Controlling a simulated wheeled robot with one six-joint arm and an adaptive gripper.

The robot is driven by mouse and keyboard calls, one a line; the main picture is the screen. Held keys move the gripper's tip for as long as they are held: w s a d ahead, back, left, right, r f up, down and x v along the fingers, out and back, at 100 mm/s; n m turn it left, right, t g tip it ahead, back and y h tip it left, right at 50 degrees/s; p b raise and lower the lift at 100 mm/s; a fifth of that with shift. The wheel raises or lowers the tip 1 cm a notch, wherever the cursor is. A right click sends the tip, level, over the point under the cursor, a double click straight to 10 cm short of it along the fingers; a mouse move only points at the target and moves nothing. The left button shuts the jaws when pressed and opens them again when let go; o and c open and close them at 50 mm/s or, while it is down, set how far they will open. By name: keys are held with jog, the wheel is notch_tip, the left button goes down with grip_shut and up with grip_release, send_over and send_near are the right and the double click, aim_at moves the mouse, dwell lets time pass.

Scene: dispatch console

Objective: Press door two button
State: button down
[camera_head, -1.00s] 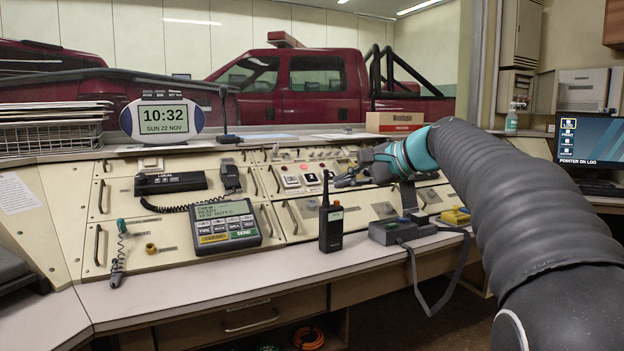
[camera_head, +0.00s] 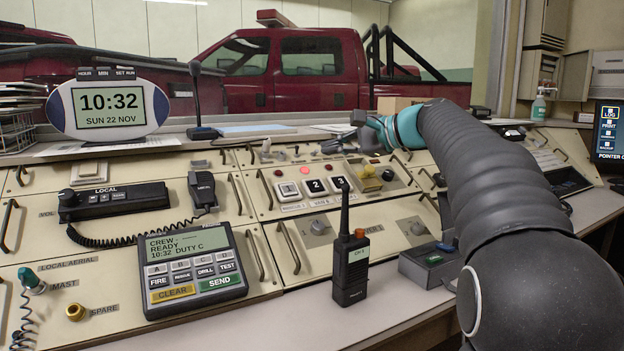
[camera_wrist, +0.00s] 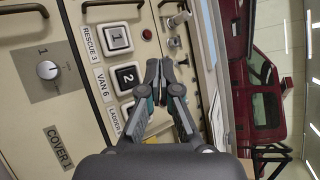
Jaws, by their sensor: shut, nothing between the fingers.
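The button marked 2 (camera_head: 315,186) is a dark square in a light frame on the sloped console, between button 1 (camera_head: 288,190) and button 3 (camera_head: 340,183). In the wrist view, button 2 (camera_wrist: 127,77) has the label VAN 6 beside it, button 1 (camera_wrist: 117,38) is by RESCUE 3, and the third button is partly hidden by a finger. My gripper (camera_head: 333,147) is shut and empty, above and behind the buttons in the head view. In the wrist view its fingertips (camera_wrist: 160,68) appear just right of button 2; the gap to the panel is unclear.
A radio handset (camera_head: 351,268) stands on the desk in front of the buttons, its antenna near button 3. The keypad unit (camera_head: 193,270) lies to the left.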

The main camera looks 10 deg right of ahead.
aim_at(315, 186)
jog(key=shift+w+d, duration=0.1)
jog(key=shift+w, duration=0.1)
jog(key=shift+f, duration=0.1)
jog(key=w+f+b, duration=0.1)
jog(key=f, duration=0.1)
jog(key=w+a+f+b, duration=0.1)
jog(key=f, duration=0.1)
jog(key=w+f+b, duration=0.1)
jog(key=w+f, duration=0.1)
jog(key=shift+a+f+b, duration=0.15)
jog(key=shift+f+b, duration=0.05)
jog(key=shift+b, duration=0.2)
jog(key=shift+w+a+f, duration=0.1)
jog(key=shift+w+f, duration=0.15)
jog(key=shift+f, duration=0.1)
jog(key=shift+f, duration=0.15)
dwell(1.1)
jog(key=shift+w+f, duration=0.2)
